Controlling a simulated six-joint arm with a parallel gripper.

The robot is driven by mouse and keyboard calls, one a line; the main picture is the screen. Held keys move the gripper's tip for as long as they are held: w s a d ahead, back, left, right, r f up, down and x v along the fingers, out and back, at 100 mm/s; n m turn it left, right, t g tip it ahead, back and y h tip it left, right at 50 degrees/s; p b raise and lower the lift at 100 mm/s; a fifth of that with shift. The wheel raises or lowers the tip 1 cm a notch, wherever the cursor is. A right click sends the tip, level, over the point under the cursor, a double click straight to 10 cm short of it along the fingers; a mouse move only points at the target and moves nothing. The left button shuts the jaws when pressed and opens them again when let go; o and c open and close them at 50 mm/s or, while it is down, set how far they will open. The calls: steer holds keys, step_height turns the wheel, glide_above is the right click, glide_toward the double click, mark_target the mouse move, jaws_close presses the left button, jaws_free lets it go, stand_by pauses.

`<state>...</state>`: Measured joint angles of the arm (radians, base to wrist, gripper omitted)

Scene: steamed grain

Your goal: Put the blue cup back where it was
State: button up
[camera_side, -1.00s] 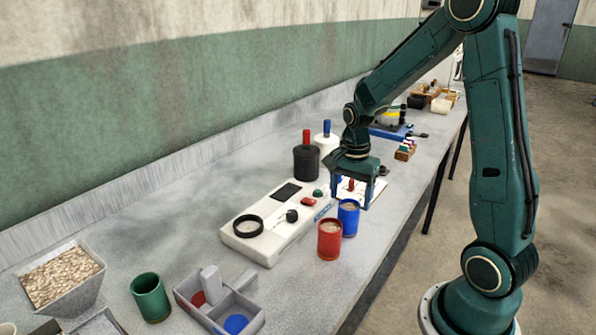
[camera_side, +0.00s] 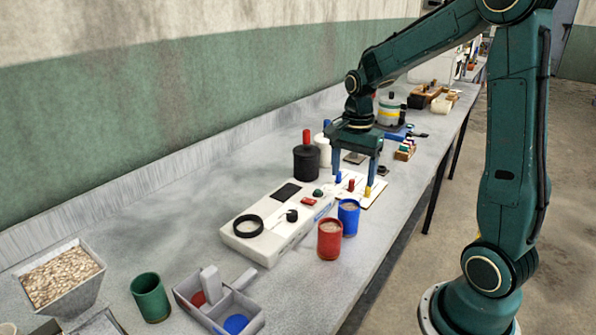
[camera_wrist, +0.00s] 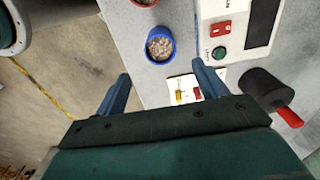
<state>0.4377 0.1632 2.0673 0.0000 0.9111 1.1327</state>
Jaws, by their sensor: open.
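The blue cup (camera_side: 348,219) stands upright on the bench, filled with pale grain. It is beside the front right end of the white machine, just behind the red cup (camera_side: 329,240). It also shows in the wrist view (camera_wrist: 160,45), beyond my fingertips and apart from them. My gripper (camera_side: 353,178) is open and empty, raised above the white board with coloured pegs (camera_side: 368,192), farther back than the blue cup. In the wrist view my gripper's two fingers (camera_wrist: 160,78) are spread wide, with nothing between them.
The white machine (camera_side: 262,246) has a black ring and a screen. In front are a grey divided tray (camera_side: 185,291) with red and blue discs, a green cup (camera_side: 150,298) and a grain hopper (camera_side: 85,292). A black container (camera_side: 306,163) stands behind the machine.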

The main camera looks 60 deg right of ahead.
steer(key=s+a+r+n+t, duration=0.2)
steer(key=s+a+r+n, duration=0.2)
steer(key=s+a+n, duration=0.3)
steer(key=s+a+r+n+t, duration=0.3)
steer(key=s+a+r+n, duration=0.2)
steer(key=n, duration=0.6)
steer(key=shift+s+a+r+t, duration=0.3)
steer(key=shift+s+a, duration=0.8)
steer(key=shift+a, duration=0.4)
